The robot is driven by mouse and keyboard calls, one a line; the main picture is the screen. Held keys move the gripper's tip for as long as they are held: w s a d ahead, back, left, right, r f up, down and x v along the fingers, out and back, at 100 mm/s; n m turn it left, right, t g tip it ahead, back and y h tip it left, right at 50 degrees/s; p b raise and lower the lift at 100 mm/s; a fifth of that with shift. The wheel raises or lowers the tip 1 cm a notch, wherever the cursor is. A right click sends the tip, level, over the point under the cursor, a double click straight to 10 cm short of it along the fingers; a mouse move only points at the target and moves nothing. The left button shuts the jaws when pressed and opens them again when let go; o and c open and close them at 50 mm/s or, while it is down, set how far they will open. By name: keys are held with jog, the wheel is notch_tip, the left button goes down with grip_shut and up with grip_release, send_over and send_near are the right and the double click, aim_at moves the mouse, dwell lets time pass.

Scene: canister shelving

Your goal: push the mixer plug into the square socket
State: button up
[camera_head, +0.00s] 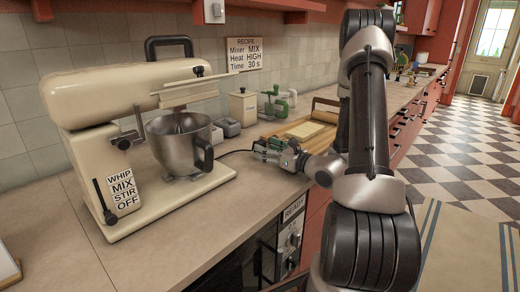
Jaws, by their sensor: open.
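The cream stand mixer (115,130) stands on the counter at the left, with a steel bowl (180,140) under its head. A dark cable (232,152) runs from behind the bowl towards my gripper (259,149). My gripper is low over the counter, right of the bowl, with its fingers pointing left. It is open. The plug at the cable's end is too small and too covered by the fingers to make out. Small grey blocks (228,127) stand at the back, right of the bowl. I cannot tell whether one of them has the square socket.
A cream canister (243,108), green-and-white items (278,104) and a wooden board (308,130) stand behind my gripper. A recipe sign (244,55) hangs on the tiles. The front counter (185,235) is mostly clear; red cabinets lie below its edge.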

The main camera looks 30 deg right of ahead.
jog(key=x, duration=0.2)
jog(key=shift+w, duration=0.25)
jog(key=c, duration=1.2)
